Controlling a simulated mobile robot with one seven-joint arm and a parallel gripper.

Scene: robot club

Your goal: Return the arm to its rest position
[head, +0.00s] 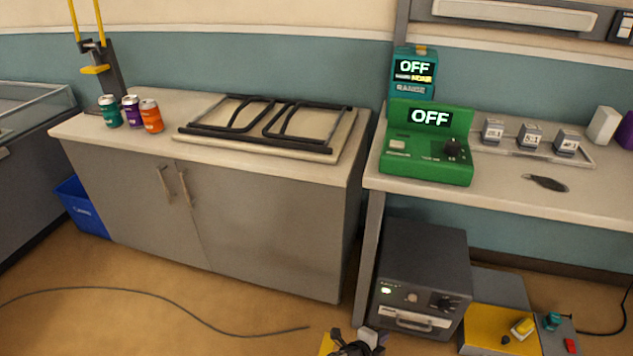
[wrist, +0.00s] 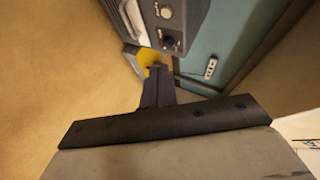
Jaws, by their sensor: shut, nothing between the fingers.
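My gripper (wrist: 157,72) shows in the wrist view, its two dark fingers close together with nothing between them. It is apart from everything around it and points toward the floor-level equipment. In the head view, a small dark, white and yellow part at the bottom edge seems to belong to my arm; most of the arm is out of that view.
A dark box with knobs (head: 422,270) stands under the right bench (head: 610,203), beside a yellow-topped unit (head: 485,325). A grey cabinet (head: 270,235) stands left. A cable (head: 150,293) crosses the otherwise open floor (head: 90,325). A wall outlet (wrist: 210,68) shows in the wrist view.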

